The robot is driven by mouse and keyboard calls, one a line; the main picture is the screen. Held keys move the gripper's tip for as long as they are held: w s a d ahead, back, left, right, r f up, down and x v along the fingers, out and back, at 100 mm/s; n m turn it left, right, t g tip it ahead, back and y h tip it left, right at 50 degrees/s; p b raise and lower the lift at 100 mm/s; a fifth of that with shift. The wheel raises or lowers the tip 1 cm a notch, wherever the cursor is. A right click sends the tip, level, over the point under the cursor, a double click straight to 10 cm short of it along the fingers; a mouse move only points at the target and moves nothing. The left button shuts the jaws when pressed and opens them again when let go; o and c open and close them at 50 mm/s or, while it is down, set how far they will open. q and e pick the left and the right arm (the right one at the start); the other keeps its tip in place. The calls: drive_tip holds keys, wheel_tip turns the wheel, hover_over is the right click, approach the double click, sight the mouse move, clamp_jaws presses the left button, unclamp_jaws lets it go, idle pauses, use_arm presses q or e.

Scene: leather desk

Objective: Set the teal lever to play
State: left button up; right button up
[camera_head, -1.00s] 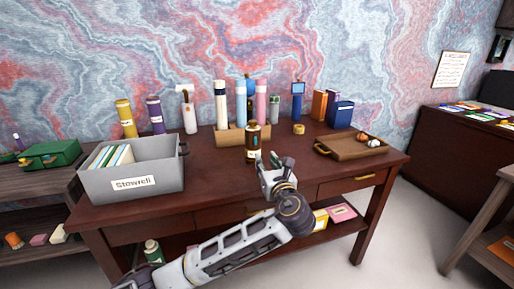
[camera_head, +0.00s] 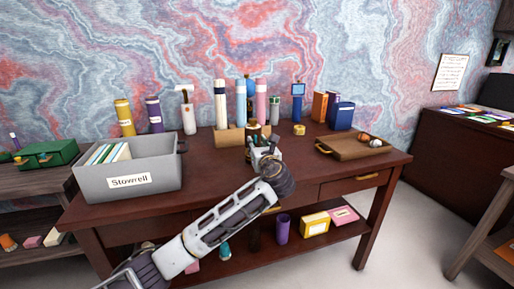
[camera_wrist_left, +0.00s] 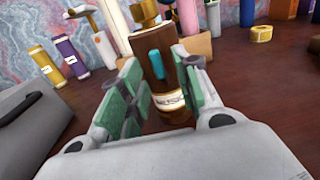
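A dark brown, bottle-shaped device (camera_wrist_left: 135,45) with a gold top and a white label (camera_wrist_left: 170,102) stands upright on the desk in the left wrist view. The teal lever (camera_wrist_left: 156,64) is a short upright bar on its front. My left gripper (camera_wrist_left: 158,88) is open, with its green-padded fingers on either side of the device's front, just before the lever. I cannot tell whether a finger touches the device. In the head view my left gripper (camera_head: 264,150) hides most of the device. My right gripper is not in view.
A grey bin (camera_head: 112,179) labelled Stowrell stands to the left on the desk (camera_head: 215,182). A wooden tray (camera_head: 350,151) lies to the right. Several cylinders and a cardboard block (camera_head: 228,137) stand behind the device. A tape roll (camera_wrist_left: 261,34) sits to the right. The front desk area is mostly clear.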

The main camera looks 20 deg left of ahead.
use_arm(q)
drive_tip(key=shift+w+a, duration=0.15)
drive_tip(key=shift+w, duration=0.05)
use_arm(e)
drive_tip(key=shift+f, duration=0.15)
use_arm(q)
clamp_jaws()
